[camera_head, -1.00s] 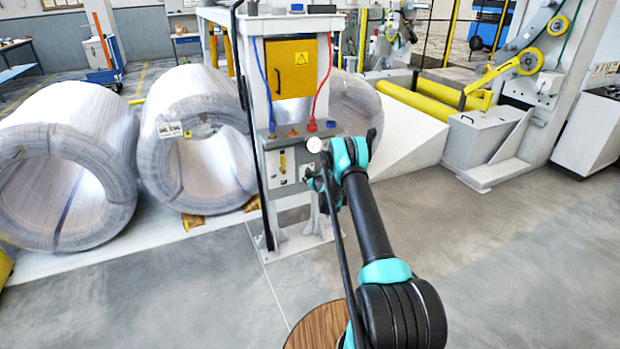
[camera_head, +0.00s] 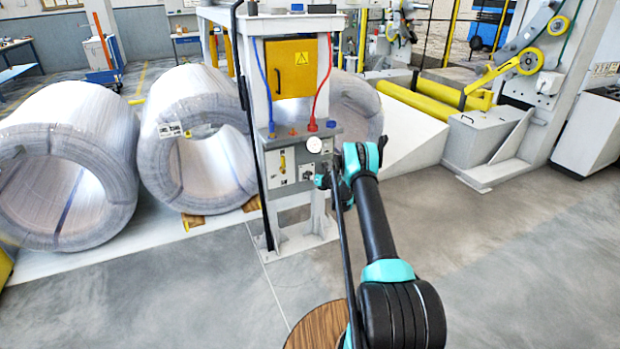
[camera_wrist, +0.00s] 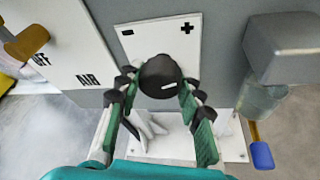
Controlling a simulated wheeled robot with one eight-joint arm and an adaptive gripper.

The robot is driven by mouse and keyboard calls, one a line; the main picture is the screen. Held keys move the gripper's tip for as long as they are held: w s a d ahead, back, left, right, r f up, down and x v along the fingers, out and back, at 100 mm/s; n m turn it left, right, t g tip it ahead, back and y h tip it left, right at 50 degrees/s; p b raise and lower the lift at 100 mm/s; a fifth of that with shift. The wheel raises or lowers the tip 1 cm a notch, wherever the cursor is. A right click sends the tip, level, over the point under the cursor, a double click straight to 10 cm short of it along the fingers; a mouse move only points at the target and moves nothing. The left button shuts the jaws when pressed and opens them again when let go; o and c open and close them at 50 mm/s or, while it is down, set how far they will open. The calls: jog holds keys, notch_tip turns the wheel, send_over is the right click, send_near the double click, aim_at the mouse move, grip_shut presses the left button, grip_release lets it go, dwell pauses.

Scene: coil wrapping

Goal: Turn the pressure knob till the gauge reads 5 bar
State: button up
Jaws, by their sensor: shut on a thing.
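The black pressure knob (camera_wrist: 160,76) shows in the wrist view, with a short white mark on its face. My gripper (camera_wrist: 158,90) has its two green-padded fingers on either side of the knob, shut on it. Behind the knob is a white plate (camera_wrist: 165,38) with a minus at left and a plus at right. In the head view my gripper (camera_head: 326,181) is at the right side of the panel, and the knob is mostly hidden by it. The round white gauge (camera_head: 314,145) is on the panel above; its needle is too small to read.
A yellow valve handle (camera_wrist: 27,43) on the AIR plate (camera_wrist: 50,45) is left of my gripper. A grey block with a clear bowl (camera_wrist: 290,47) stands close at right. Blue (camera_head: 263,85) and red (camera_head: 322,85) hoses rise above the panel. Large wire coils (camera_head: 195,135) stand left.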

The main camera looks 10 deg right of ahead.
dwell(0.4)
jog(key=o, duration=1.2)
jog(key=shift+c, duration=0.2)
jog(key=v, duration=1.2)
